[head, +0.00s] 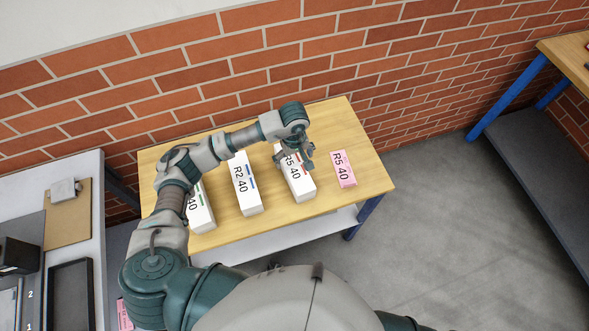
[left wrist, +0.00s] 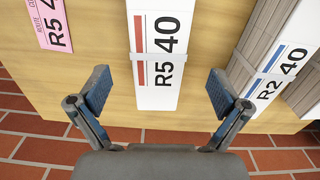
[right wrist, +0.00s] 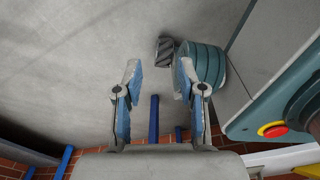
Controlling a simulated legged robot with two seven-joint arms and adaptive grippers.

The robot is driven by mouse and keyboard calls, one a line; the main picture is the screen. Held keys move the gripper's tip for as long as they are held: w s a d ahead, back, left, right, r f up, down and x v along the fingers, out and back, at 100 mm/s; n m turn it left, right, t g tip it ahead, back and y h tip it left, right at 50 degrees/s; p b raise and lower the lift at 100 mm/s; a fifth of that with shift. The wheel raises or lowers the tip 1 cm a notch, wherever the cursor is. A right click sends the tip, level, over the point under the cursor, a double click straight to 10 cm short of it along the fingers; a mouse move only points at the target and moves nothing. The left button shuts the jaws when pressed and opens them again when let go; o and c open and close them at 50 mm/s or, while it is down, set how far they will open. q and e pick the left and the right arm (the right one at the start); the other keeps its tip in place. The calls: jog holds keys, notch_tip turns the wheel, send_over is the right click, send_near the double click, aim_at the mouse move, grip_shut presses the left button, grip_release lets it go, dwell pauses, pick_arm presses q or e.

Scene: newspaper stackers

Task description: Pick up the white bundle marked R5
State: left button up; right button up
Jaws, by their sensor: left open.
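The white bundle marked R5 40 (head: 299,180) stands on the wooden table, between the R2 bundle and a pink R5 slip. In the left wrist view the R5 bundle (left wrist: 157,60) shows its white label with a red stripe. My left gripper (head: 293,159) is over the far part of this bundle and hides some of it. In the left wrist view the left gripper (left wrist: 160,95) is open, with one finger on each side of the bundle and clear gaps between. My right gripper (right wrist: 157,80) is open and empty, away from the table over the grey floor.
The white R2 40 bundle (head: 245,185) stands left of the R5 bundle, and another white bundle (head: 200,212) is further left. The pink R5 40 slip (head: 343,169) lies to the right. The wooden table (head: 350,120) backs onto a brick wall (head: 250,60).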

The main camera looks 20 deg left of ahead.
aim_at(295, 165)
pick_arm(q)
jog(key=shift+d+f, duration=0.1)
jog(key=shift+f, duration=1.1)
notch_tip(295, 165, down, 4)
jog(key=shift+w+r+p, duration=0.1)
jog(key=shift+w+p, duration=0.05)
jog(key=shift+p, duration=0.25)
jog(key=shift+f, duration=0.5)
jog(key=c, duration=1.5)
jog(key=shift+r, duration=0.1)
jog(key=c, duration=0.4)
pick_arm(e)
jog(key=shift+s+d, duration=0.3)
jog(key=shift+s, duration=0.65)
pick_arm(q)
jog(key=shift+w+r, duration=0.1)
